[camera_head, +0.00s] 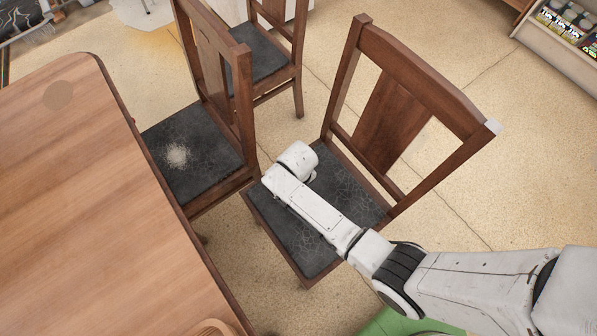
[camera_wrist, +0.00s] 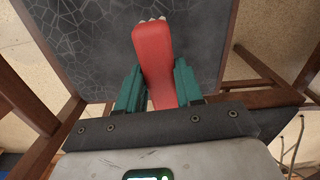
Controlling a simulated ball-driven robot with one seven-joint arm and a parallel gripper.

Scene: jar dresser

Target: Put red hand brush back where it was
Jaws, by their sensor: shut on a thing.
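The red hand brush (camera_wrist: 153,52) shows in the wrist view, with pale bristles or a pale edge at its far end. My gripper (camera_wrist: 158,85) has its two green fingers on either side of the brush and is shut on it. Behind the brush lies the dark cracked seat of a chair (camera_wrist: 205,35). I cannot tell how far the brush is from the seat. In the head view my arm reaches over the same kind of seat of the right chair (camera_head: 345,195). The gripper and brush are hidden there behind my arm.
A wooden table (camera_head: 90,200) fills the left side of the head view. A second chair (camera_head: 195,150) with a worn pale patch on its seat stands beside it, and a third chair (camera_head: 265,55) behind. A shelf with goods (camera_head: 565,40) is at the top right. Floor is open between.

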